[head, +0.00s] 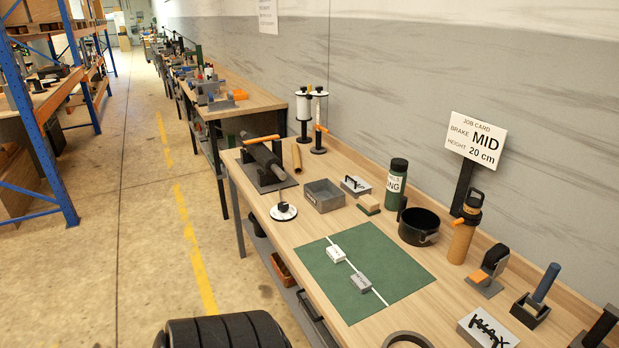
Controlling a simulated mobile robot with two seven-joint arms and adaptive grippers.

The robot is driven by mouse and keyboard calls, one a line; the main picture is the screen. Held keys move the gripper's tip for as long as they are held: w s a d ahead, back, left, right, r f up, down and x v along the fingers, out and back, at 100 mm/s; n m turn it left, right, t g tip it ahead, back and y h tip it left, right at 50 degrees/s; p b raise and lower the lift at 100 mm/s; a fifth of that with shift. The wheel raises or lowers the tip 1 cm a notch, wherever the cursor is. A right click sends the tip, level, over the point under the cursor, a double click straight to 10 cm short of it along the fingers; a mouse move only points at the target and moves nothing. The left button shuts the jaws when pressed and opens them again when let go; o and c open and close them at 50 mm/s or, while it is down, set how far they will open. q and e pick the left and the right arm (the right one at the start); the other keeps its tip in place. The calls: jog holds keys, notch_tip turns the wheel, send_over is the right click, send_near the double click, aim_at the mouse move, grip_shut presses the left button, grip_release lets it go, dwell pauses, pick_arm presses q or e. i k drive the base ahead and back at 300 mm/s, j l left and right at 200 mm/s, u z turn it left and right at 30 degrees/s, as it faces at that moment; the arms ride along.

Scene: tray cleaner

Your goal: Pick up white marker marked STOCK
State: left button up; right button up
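A small white block (336,253) with dark lettering lies on the green mat (400,265), on a thin white line that crosses the mat. The lettering is too small to read, so I cannot confirm that it says STOCK. A grey block (361,282) with lettering sits on the same line, nearer to me and apart from the white one. Nothing covers either block. Neither of my grippers shows in the head view.
A dark ring (407,336) lies at the near edge. The mat around the blocks is clear.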

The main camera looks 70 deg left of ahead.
aim_at(337, 255)
jog(key=u, duration=1.85)
